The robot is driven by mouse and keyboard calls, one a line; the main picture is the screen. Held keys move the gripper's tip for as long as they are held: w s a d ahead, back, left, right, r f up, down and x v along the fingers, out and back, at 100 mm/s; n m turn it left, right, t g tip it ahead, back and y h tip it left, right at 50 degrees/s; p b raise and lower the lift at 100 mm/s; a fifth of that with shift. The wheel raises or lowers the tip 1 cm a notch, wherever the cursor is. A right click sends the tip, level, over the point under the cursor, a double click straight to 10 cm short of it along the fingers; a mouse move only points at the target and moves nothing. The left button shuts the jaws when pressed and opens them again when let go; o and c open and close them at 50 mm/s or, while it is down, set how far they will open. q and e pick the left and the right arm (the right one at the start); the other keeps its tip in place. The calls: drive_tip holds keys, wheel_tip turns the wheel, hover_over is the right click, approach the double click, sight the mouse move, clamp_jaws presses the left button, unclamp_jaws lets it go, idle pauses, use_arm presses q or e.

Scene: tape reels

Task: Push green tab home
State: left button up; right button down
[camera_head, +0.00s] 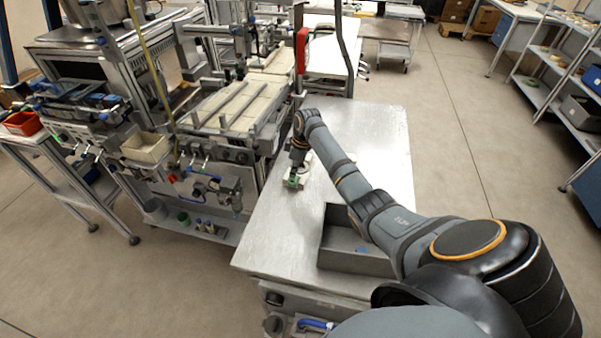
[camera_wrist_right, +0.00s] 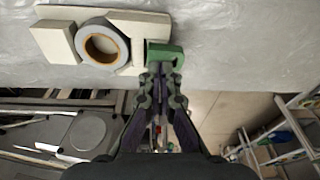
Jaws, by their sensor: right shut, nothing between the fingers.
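The green tab (camera_wrist_right: 166,50) is at the right end of a pale holder (camera_wrist_right: 58,42) in the right wrist view. A grey tape reel (camera_wrist_right: 103,43) with a tan core lies in the holder. The tab sits against or very near the holder's right side; I cannot tell if a gap is left. My right gripper (camera_wrist_right: 161,72) is shut and empty, its fingertips at the tab's near edge, apparently touching it. In the head view the green tab (camera_head: 291,182) shows beside my right gripper (camera_head: 294,172) at the table's left edge. My left gripper is not in view.
The metal table (camera_head: 285,228) carries a grey open bin (camera_head: 345,262) at its near right, with a small blue item inside. A machine bench with rails (camera_head: 225,108) stands left of the table. The table's far right surface is clear.

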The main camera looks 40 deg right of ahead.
drive_tip(key=shift+f, duration=0.45)
drive_tip(key=shift+f+p, duration=0.1)
drive_tip(key=shift+p, duration=0.3)
idle(2.1)
wheel_tip(320, 180, up, 7)
drive_tip(key=p, duration=0.7)
drive_tip(key=shift+p, duration=0.4)
drive_tip(key=shift+s, duration=0.1)
